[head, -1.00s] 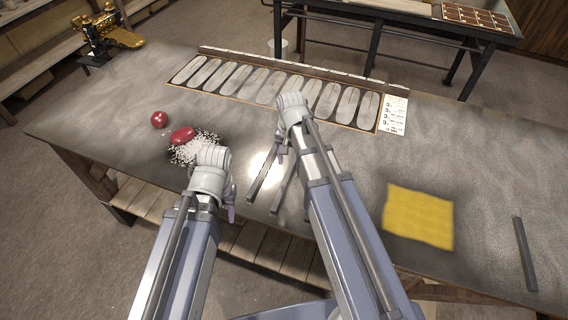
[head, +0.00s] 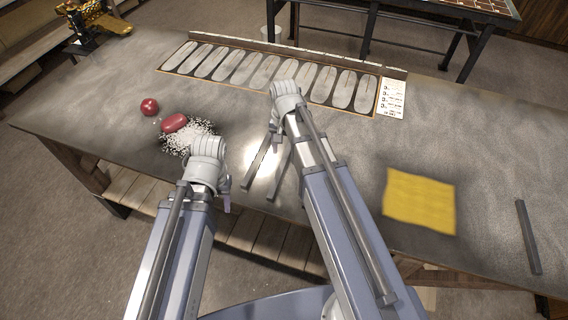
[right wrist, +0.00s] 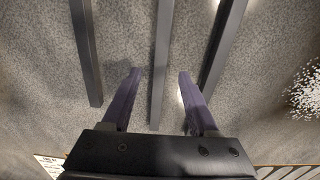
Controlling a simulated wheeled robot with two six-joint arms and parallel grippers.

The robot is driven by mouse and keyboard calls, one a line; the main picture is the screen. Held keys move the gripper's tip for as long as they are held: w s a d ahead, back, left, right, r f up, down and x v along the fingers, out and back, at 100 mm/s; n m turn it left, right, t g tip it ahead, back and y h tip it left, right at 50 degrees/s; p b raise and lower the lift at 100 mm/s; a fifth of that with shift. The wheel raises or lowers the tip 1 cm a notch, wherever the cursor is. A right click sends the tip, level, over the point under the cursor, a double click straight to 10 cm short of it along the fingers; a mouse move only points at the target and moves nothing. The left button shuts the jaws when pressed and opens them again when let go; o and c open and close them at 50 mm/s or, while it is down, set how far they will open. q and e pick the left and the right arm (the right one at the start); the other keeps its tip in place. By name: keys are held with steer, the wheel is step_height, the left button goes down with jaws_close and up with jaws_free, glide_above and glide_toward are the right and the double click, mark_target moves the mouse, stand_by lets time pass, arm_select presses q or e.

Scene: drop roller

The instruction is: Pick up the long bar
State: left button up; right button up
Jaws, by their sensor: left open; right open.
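Two dark grey bars lie side by side on the grey table in the head view, a left one (head: 258,161) and a right one (head: 281,172). The right wrist view shows three roughly parallel bars: a left one (right wrist: 87,52), a middle one (right wrist: 160,62) and a right one (right wrist: 223,50). Their far ends are cut off, so I cannot tell which is longest. My right gripper (right wrist: 159,74) is open and empty, its fingers either side of the middle bar in that view; height is unclear. My left gripper (head: 226,203) is open near the front edge, fingers mostly hidden.
Another dark bar (head: 527,237) lies at the far right, beyond a yellow cloth (head: 419,201). White grains (head: 190,136), a red oval object (head: 174,123) and a red ball (head: 149,106) lie left. A slotted panel (head: 163,69) and white card (head: 391,98) are at the back.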

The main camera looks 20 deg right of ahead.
mark_target(284, 160)
step_height(284, 160, down, 4)
steer(key=b, duration=0.3)
steer(key=shift+f+b, duration=0.25)
steer(key=shift+b, duration=0.15)
steer(key=shift+r, duration=0.1)
jaws_close()
